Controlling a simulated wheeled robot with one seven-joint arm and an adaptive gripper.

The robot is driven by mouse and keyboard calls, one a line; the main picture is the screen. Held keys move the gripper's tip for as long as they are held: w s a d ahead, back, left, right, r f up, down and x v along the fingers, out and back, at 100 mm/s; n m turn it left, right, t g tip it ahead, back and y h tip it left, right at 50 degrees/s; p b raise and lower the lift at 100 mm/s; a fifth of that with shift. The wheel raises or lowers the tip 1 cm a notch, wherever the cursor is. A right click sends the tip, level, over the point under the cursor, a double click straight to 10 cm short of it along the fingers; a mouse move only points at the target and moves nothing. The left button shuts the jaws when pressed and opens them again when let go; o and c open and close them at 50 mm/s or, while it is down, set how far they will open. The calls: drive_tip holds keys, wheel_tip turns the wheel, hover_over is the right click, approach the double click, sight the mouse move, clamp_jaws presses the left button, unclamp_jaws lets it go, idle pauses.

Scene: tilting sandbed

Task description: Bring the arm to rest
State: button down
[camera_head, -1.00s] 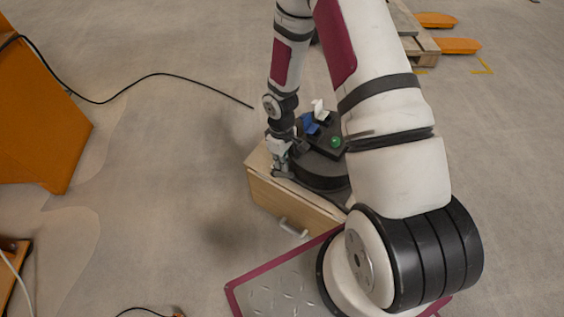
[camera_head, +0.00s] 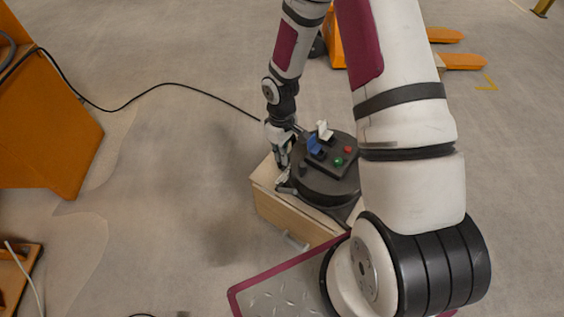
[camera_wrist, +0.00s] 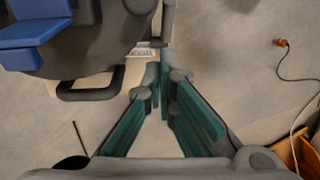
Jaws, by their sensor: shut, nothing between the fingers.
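My arm is in the head view, bent down over my front. My gripper (camera_head: 283,182) is at its lower end, just left of a round dark device on a wooden drawer box. In the wrist view my gripper (camera_wrist: 162,62) points away from the camera, its green-padded fingers converging at the tips with nothing between them. It looks shut and empty. In the head view the gripper overlaps the left edge of the box top; I cannot tell whether it touches it.
The dark round device (camera_head: 318,187) carries a blue part, a white part, and green and red buttons. It sits on the wooden box (camera_head: 277,209). An orange structure (camera_head: 45,125) stands at the left, with a black cable (camera_head: 170,85) on the floor. Open floor (camera_head: 180,160) lies left of the box.

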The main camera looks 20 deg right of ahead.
drive_tip(key=shift+d+r+p, duration=0.1)
drive_tip(key=shift+r+p, duration=0.25)
drive_tip(key=shift+r, duration=1)
drive_tip(key=shift+r, duration=0.1)
drive_tip(key=s+d+r+m+h, duration=0.15)
drive_tip(key=s+r, duration=0.25)
drive_tip(key=r, duration=0.8)
drive_tip(key=s+r+m+h, duration=0.15)
drive_tip(key=s+r, duration=0.25)
drive_tip(key=r, duration=0.9)
drive_tip(key=s+a+r+m+t+y, duration=0.1)
drive_tip(key=s+a+r+m, duration=0.3)
drive_tip(key=s, duration=0.7)
drive_tip(key=s+a+r+n+t+y, duration=0.1)
drive_tip(key=s+r+y, duration=0.1)
drive_tip(key=s+r, duration=0.75)
wheel_tip(320, 180, up, 23)
drive_tip(key=s+t+p, duration=0.1)
drive_tip(key=t+p, duration=0.2)
drive_tip(key=p, duration=2.1)
drive_tip(key=shift+s+f, duration=0.2)
drive_tip(key=shift+s, duration=0.2)
drive_tip(key=c, duration=2.4)
unclamp_jaws()
